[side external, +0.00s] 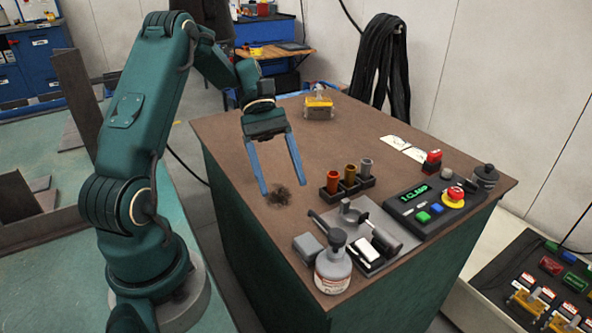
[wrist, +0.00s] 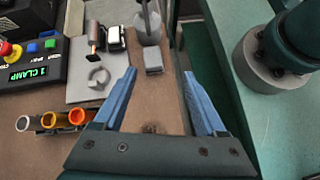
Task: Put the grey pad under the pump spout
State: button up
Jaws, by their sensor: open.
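A small grey pad (side external: 308,247) lies on the brown bench top near its front edge. It also shows in the wrist view (wrist: 153,60), ahead of the fingers. A white pump bottle (side external: 333,268) with a dark grey top stands upright close beside the pad; its lower part is cut off or hard to read in the wrist view (wrist: 148,22). My gripper (side external: 284,189) has two blue fingers, open and empty, pointing down above the bench, behind and left of the pad in the side view.
A tray with a clamp-like part (side external: 350,215) stands right of the pad. Red, amber and grey cups (side external: 349,177) stand in a dark rack behind it. A control box (side external: 428,207) reads "1 CLAMP". A dark smudge (side external: 278,195) marks the bench below my fingers. The left bench top is mostly clear.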

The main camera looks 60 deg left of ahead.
jog(key=s+d+r+m+t+y, duration=0.6)
jog(key=s+d+m+t+y, duration=0.1)
jog(key=m, duration=0.8)
jog(key=s+d+y, duration=0.1)
jog(key=d+y, duration=0.1)
jog(key=shift+s+d+r+y, duration=0.15)
jog(key=shift+s+r+y, duration=0.15)
jog(key=shift+s+r, duration=0.05)
